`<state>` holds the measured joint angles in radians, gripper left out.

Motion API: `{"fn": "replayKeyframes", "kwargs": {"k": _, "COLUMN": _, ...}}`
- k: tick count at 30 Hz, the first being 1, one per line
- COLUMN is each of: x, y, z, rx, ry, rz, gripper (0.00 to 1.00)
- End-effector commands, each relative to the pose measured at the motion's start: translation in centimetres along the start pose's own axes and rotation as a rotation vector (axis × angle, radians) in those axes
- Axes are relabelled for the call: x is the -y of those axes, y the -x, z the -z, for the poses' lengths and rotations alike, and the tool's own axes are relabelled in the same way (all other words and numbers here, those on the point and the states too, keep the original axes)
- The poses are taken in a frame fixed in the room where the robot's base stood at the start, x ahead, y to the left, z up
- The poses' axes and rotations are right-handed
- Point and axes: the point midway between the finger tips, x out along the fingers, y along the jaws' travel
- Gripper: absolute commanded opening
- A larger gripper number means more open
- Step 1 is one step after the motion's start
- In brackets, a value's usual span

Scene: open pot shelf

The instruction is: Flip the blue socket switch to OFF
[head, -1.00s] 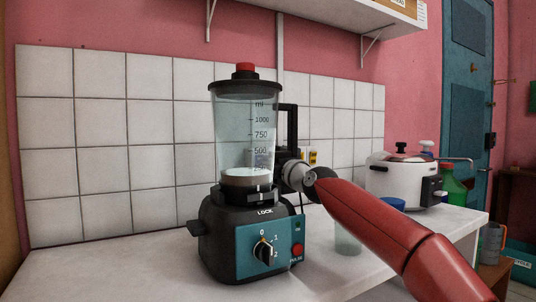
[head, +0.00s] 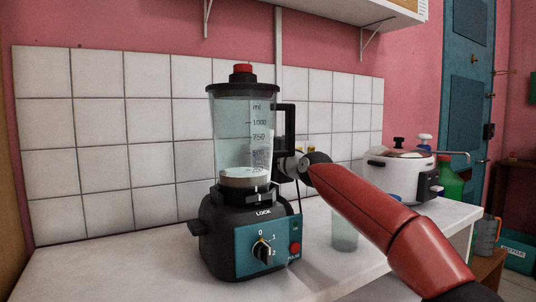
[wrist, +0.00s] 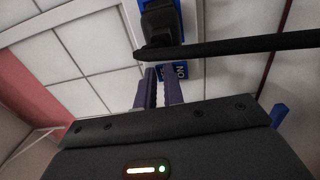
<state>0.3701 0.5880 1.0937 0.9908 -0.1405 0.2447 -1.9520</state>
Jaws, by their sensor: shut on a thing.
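The blue socket (wrist: 182,71) is on the tiled wall at the top of the wrist view. A black plug (wrist: 158,24) sits in it, and an upside-down ON label shows beside the fingers. My gripper (wrist: 160,76) has its two purple-grey fingers close together at the socket's lower part, shut on the switch. The switch lever itself is hidden by the fingers, so its position cannot be told. In the head view, my gripper and the socket are mostly hidden behind the blender and my red arm.
A blender (head: 243,140) stands on the white counter (head: 110,275), close to my wrist. A clear glass (head: 344,238) is under my forearm, and a white cooker (head: 392,178) is to the right. A black cable (wrist: 250,45) crosses the wrist view. A shelf (head: 340,12) hangs above.

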Motion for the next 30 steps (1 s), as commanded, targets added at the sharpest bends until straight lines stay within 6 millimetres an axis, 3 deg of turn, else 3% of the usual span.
{"fn": "replayKeyframes", "kwargs": {"k": 5, "x": -0.2, "y": 0.5, "z": -0.2, "rx": 0.004, "ry": -0.002, "rz": -0.013, "gripper": 0.00}}
{"fn": "replayKeyframes", "kwargs": {"k": 21, "x": -0.1, "y": 7.5, "z": -0.2, "rx": 0.005, "ry": 0.000, "rz": -0.007, "gripper": 0.00}}
{"fn": "replayKeyframes", "kwargs": {"k": 30, "x": -0.3, "y": 8.5, "z": -0.1, "rx": 0.002, "ry": 0.000, "rz": -0.004, "gripper": 0.00}}
